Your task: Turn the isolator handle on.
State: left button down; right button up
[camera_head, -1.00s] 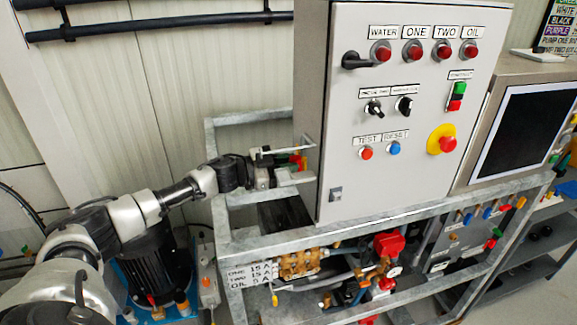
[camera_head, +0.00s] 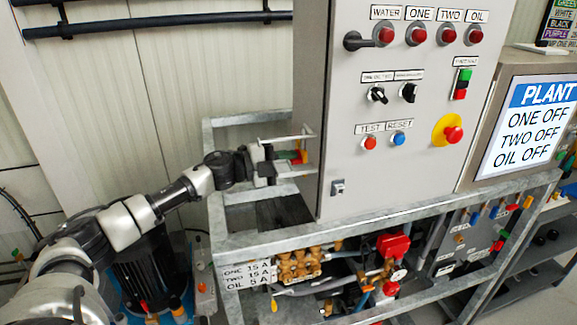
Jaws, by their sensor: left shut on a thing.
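My left gripper (camera_head: 290,154) is at the left side wall of the grey control cabinet (camera_head: 345,150). Its two pale fingers reach to the wall, one above and one below a small red and yellow-green part (camera_head: 303,156), which looks like the isolator handle. The gripper is shut on it. The fingers and the slanted view hide most of the handle, so its exact angle is hard to tell. The screen (camera_head: 528,125) right of the cabinet is lit and reads PLANT, ONE OFF, TWO OFF, OIL OFF. My right gripper is not in view.
A grey metal frame (camera_head: 290,240) surrounds pipes and valves below. My left arm passes above a black motor (camera_head: 155,265).

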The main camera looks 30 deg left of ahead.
pick_arm(q)
jog(key=shift+f+m+b, duration=0.15)
jog(key=shift+m+b, duration=0.55)
jog(key=shift+m, duration=0.5)
jog(key=c, duration=1.1)
grip_release()
jog(key=b+v, duration=0.6)
jog(key=v, duration=0.5)
